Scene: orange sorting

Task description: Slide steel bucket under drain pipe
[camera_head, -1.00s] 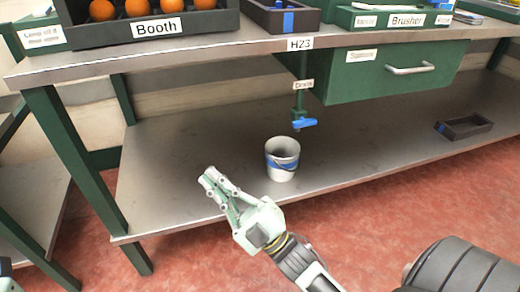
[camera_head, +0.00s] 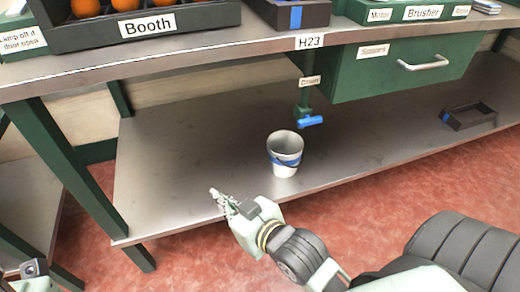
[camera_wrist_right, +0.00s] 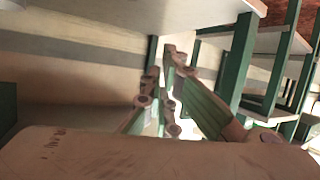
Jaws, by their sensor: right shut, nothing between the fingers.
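The steel bucket (camera_head: 285,166), pale with a blue band, stands upright on the lower metal shelf near its front edge. The drain pipe (camera_head: 304,97), green with a blue valve handle (camera_head: 311,121), hangs from the bench top above and slightly right of the bucket. My right gripper (camera_head: 217,196) is shut and empty over the shelf's front edge, left of the bucket and apart from it. Its closed fingers also show in the right wrist view (camera_wrist_right: 165,95), where the bucket is not visible. A small part of my left gripper (camera_head: 34,269) shows at the lower left; its fingers are unclear.
The lower shelf (camera_head: 170,150) is bare left of the bucket. A dark tray (camera_head: 468,117) lies on it at far right. A green bench leg (camera_head: 70,160) stands at left. A green drawer (camera_head: 400,72) hangs right of the pipe.

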